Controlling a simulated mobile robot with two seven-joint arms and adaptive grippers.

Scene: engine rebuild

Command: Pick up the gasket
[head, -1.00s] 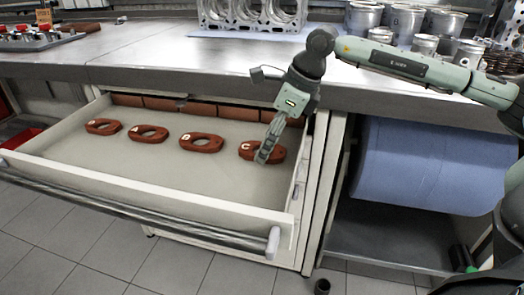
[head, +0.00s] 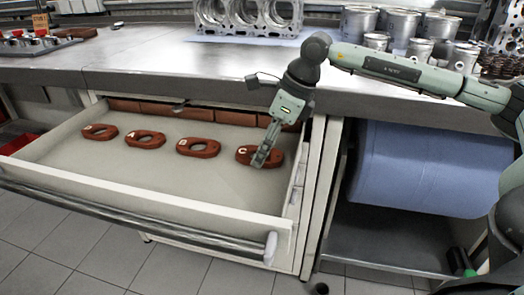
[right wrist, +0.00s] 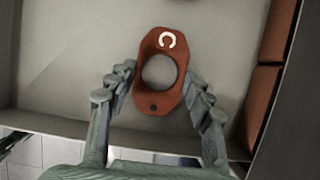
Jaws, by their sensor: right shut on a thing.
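Several red-brown oval gaskets lie in a row in the open drawer (head: 150,200). The rightmost gasket (head: 244,157) carries a white letter C. In the right wrist view this gasket (right wrist: 160,42) lies between my right gripper's fingers, its big round hole and a small hole showing.
Brown blocks (head: 236,117) line the drawer's back. The steel workbench (head: 180,60) overhangs it, with an engine block (head: 250,15) and metal cylinders (head: 372,22) on top. A blue roll (head: 430,170) sits on the right. The front of the drawer is clear.

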